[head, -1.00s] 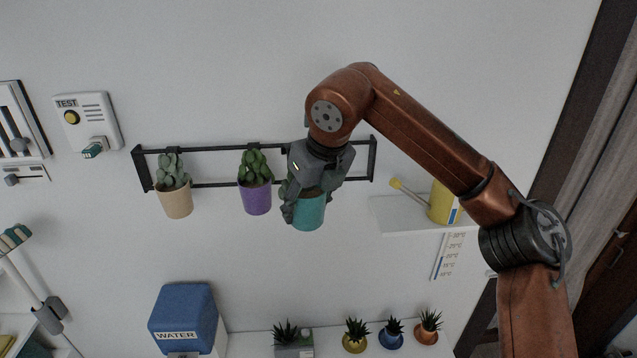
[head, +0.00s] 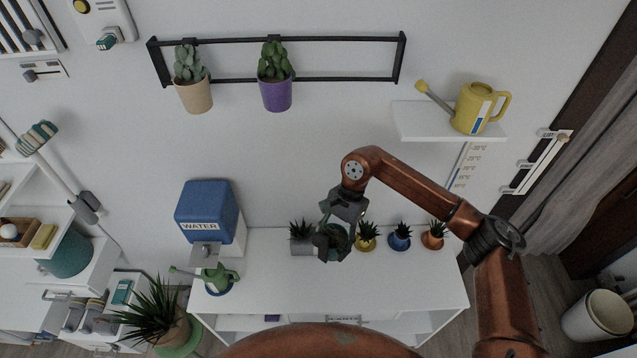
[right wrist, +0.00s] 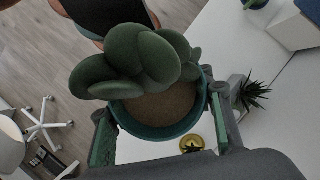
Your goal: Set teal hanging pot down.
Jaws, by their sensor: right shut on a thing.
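The teal hanging pot (right wrist: 160,130) holds brown soil and a thick-leaved green plant (right wrist: 140,62). My right gripper (head: 333,240) is shut on it, with one finger on each side of the rim in the right wrist view. In the head view the gripper hides most of the pot. They are over the white desk (head: 270,275), in front of the row of small plants; I cannot tell whether the pot touches the desk. The black wall rail (head: 350,39) carries a beige pot (head: 194,96) and a purple pot (head: 275,95). My left gripper is not in view.
A grey pot (head: 302,247) stands close left of the gripper; yellow (head: 366,243), blue (head: 400,243) and orange (head: 433,241) pots stand to the right. A blue water tank (head: 206,208) and green watering can (head: 218,277) are left. The desk's front right is clear.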

